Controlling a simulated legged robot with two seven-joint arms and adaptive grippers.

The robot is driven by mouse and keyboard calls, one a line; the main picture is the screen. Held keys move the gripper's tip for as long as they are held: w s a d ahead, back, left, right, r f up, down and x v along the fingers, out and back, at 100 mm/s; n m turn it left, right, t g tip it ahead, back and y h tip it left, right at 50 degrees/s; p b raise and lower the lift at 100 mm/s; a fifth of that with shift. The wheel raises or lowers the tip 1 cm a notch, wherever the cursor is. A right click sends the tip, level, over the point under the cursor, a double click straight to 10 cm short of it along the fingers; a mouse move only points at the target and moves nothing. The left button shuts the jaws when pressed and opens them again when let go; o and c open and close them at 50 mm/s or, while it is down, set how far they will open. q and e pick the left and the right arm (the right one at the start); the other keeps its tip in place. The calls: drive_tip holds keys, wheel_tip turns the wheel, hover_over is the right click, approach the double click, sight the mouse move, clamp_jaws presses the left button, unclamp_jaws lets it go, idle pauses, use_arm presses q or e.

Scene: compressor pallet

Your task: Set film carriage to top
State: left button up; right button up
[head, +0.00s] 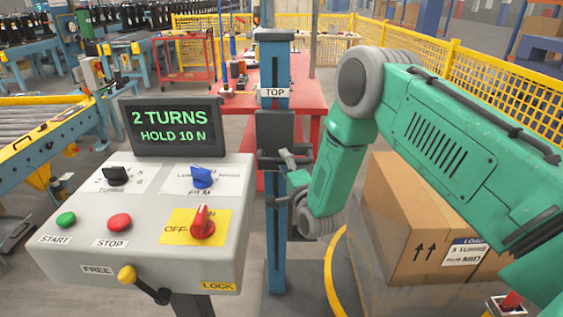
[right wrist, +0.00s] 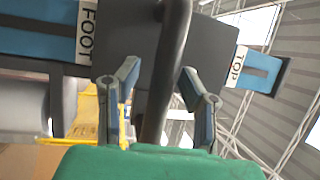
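The film carriage (head: 274,128) is a dark block on the blue mast (head: 276,240), just below the TOP label (head: 273,92) in the head view. In the right wrist view the carriage (right wrist: 215,45) lies between the FOOT label (right wrist: 87,28) and the TOP label (right wrist: 237,66). A dark handle bar (right wrist: 172,50) crosses in front of it. My right gripper (head: 294,157) is at the carriage's front. In the wrist view its fingers (right wrist: 160,76) stand open on either side of the bar, with visible gaps. My left gripper is out of view.
A control console (head: 140,245) stands at left; its screen (head: 170,128) reads "2 TURNS HOLD 10 N". Its yellow-knobbed lever (head: 128,274) leans toward FREE. A taped cardboard box (head: 420,225) stands right of the mast, below my right arm. A red table (head: 235,100) is behind.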

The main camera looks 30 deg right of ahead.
idle(0.3)
drive_tip(key=shift+s+f, duration=0.1)
drive_tip(key=shift+s, duration=0.2)
drive_tip(key=v, duration=1.1)
drive_tip(key=shift+s, duration=0.15)
